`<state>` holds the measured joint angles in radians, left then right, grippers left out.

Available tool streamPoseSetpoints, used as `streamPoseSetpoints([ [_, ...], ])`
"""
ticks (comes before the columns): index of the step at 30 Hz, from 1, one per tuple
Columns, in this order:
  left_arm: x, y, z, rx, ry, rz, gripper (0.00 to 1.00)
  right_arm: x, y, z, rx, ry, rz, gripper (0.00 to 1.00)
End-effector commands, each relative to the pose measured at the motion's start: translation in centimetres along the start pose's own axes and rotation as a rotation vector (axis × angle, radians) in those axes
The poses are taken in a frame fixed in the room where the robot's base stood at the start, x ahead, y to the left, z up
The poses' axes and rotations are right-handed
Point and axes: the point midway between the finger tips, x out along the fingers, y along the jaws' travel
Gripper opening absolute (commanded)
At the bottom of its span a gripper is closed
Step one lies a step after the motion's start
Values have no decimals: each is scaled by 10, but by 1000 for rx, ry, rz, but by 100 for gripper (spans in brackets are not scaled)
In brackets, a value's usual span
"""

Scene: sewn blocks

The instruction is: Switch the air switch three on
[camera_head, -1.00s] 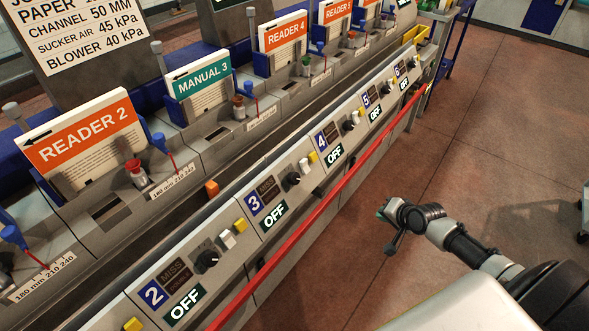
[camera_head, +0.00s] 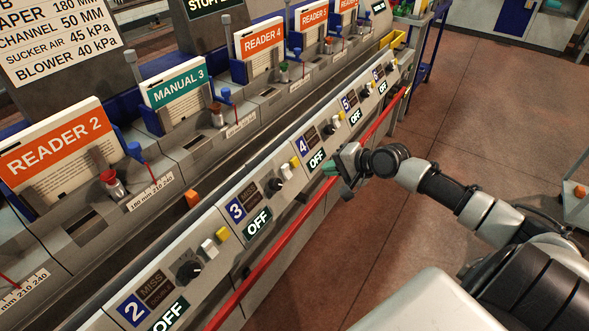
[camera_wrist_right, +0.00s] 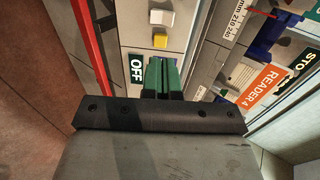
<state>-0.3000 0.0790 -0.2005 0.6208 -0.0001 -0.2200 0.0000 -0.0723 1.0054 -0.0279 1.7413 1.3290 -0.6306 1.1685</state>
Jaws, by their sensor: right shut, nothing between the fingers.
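Panel 3 is on the sloping grey console, with a blue number 3 (camera_head: 236,209) and a lit OFF sign (camera_head: 258,222). Beside them are a black knob (camera_head: 273,186), a white switch (camera_head: 286,171) and a yellow button (camera_head: 295,162). I cannot tell which control is the air switch. My right gripper (camera_head: 331,168) is shut and empty, its green fingers in front of panel 4's lower edge, right of panel 3's controls. In the right wrist view its fingers (camera_wrist_right: 162,75) are beside an OFF sign (camera_wrist_right: 137,68); a white switch (camera_wrist_right: 162,18) and yellow button (camera_wrist_right: 160,40) lie beyond.
A red rail (camera_head: 270,262) runs along the console's front. Panel 2 (camera_head: 133,309) is nearer, panels 4 (camera_head: 303,145) and 5 (camera_head: 347,103) farther; their signs read OFF. Upright cards and levers stand behind. The floor (camera_head: 470,120) to the right is open.

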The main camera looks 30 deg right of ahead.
Motion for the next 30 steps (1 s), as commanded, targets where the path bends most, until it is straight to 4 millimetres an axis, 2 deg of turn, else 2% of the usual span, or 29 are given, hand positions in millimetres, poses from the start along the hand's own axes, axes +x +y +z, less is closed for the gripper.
streamPoseSetpoints([
  [12,10,0,0,0,1,0,75,78,-1,0,2,0,-5,0],
  [18,13,0,1,0,1,-1,75,110,-7,0,-2,0,-2,0],
  [24,14,0,1,-1,0,-1,75,125,-10,0,-1,0,0,0],
  [30,14,0,1,-1,0,-1,75,128,-11,0,-2,1,0,0],
])
